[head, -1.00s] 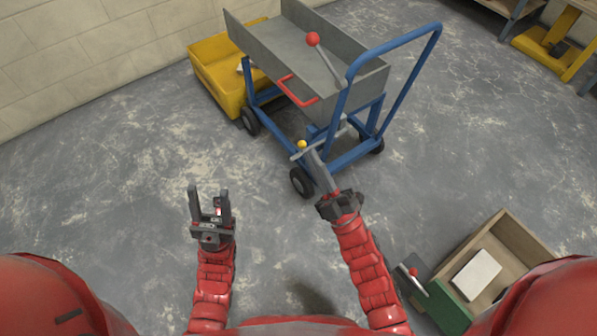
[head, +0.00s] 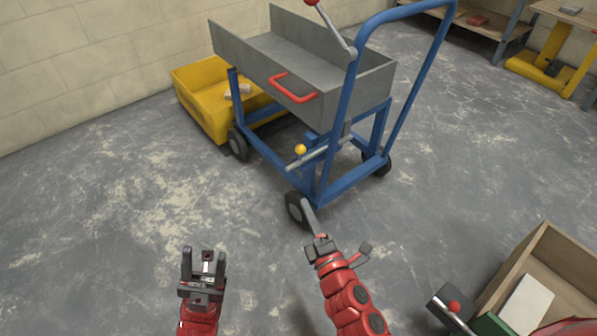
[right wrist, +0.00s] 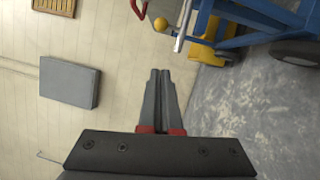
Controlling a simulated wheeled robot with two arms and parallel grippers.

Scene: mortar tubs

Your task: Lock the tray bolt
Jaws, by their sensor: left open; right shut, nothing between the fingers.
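The tray bolt, a grey rod (head: 322,154) with a yellow knob (head: 300,149), sits low on the near end of the blue cart, under the grey tray (head: 240,60). In the right wrist view the yellow knob (right wrist: 160,24) shows beyond the fingertips, with the rod's pale end (right wrist: 182,28) beside it. My right gripper (head: 308,203) is shut and empty, its fingertips (right wrist: 160,76) apart from the bolt and, in the head view, in front of the cart's near wheel. My left gripper (head: 203,256) is open and empty over the floor at lower left.
The cart's blue frame (head: 345,185) and wheel (head: 297,209) are close to my right gripper. The tray has a red handle (head: 292,90); a grey lever (head: 337,32) rises above it. A yellow tub (head: 205,110) stands behind left, a wooden box (head: 570,270) at lower right. Floor at left is clear.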

